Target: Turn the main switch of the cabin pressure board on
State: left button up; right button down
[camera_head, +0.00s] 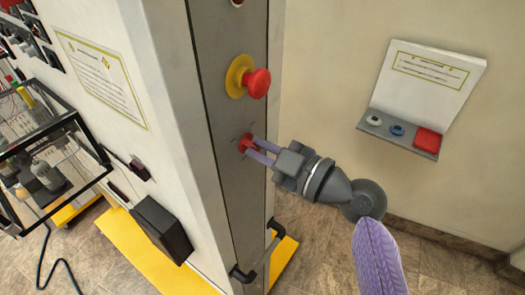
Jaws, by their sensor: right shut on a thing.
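The main switch (244,142) is a small red knob on the grey side panel (226,190) of the cabin pressure board. My right gripper (253,146) reaches in from the right and is shut on this red knob. The fingertips cover part of the knob, so which way it is turned cannot be told. My left gripper is not in view.
A red mushroom button (257,83) on a yellow collar sticks out just above my gripper. A black handle (258,262) is below. A wall shelf (400,134) with small buttons and a red block hangs at right. A glass-sided box (50,165) stands at left.

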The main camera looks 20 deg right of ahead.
jog(key=m, duration=0.2)
jog(key=shift+m, duration=0.3)
jog(key=m, duration=0.4)
jog(key=shift+m+p, duration=0.3)
jog(key=m+p, duration=0.1)
jog(key=m, duration=0.3)
jog(key=shift+r, duration=0.1)
jog(key=shift+m+p, duration=0.5)
jog(key=shift+m, duration=1.5)
jog(key=c, duration=0.7)
grip_release()
